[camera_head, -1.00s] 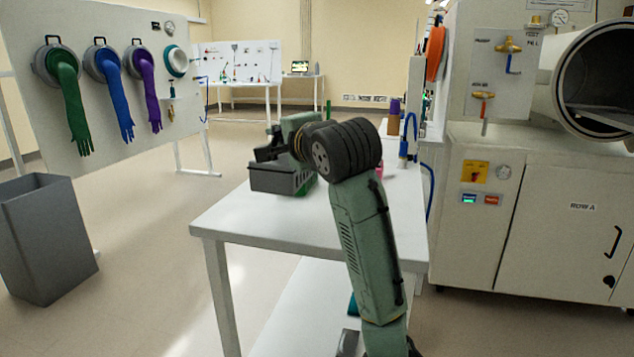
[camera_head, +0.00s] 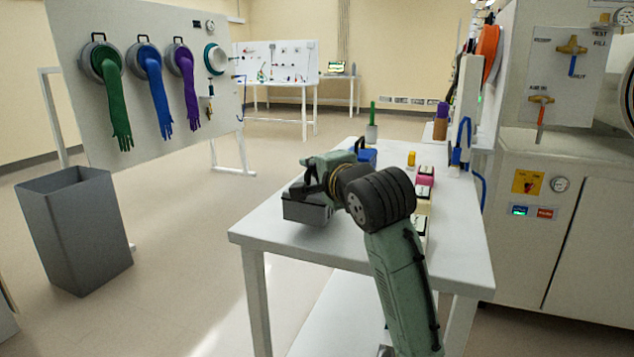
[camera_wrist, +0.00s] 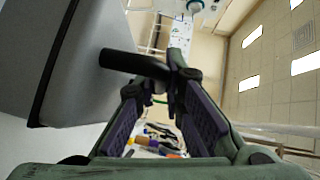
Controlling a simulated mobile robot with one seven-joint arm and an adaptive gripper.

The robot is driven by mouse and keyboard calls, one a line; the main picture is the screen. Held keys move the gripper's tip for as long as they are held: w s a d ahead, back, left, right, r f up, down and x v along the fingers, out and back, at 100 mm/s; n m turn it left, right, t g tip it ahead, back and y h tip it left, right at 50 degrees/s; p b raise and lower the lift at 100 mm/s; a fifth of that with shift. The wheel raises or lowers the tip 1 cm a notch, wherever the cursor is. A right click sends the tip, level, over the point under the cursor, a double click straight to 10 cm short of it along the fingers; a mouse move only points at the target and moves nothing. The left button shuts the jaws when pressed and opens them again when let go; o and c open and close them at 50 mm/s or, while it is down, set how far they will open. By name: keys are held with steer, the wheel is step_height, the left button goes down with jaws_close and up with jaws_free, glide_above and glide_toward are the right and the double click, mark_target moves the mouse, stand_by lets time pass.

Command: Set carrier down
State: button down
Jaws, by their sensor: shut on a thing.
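The carrier (camera_head: 307,209) is a grey open-looking box with a dark handle, over the left part of the white table (camera_head: 275,230). In the wrist view the carrier's grey side (camera_wrist: 75,65) fills the left, and the black handle (camera_wrist: 135,64) runs between the fingertips of my gripper (camera_wrist: 174,82). The carrier looks about level in the head view. I cannot tell whether its underside touches the table. My arm hides part of the table behind it.
A blue box (camera_head: 367,157) and a green-handled item in a grey holder (camera_head: 372,131) stand at the table's far end. Small pink (camera_head: 424,180) and yellow (camera_head: 411,159) items line the right side. A grey bin (camera_head: 75,225) stands on the floor at left. The table's front-left is clear.

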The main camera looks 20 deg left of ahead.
steer(key=shift+f, duration=1.3)
steer(key=shift+f, duration=0.1)
steer(key=c, duration=1.7)
jaws_free()
steer(key=v, duration=1.2)
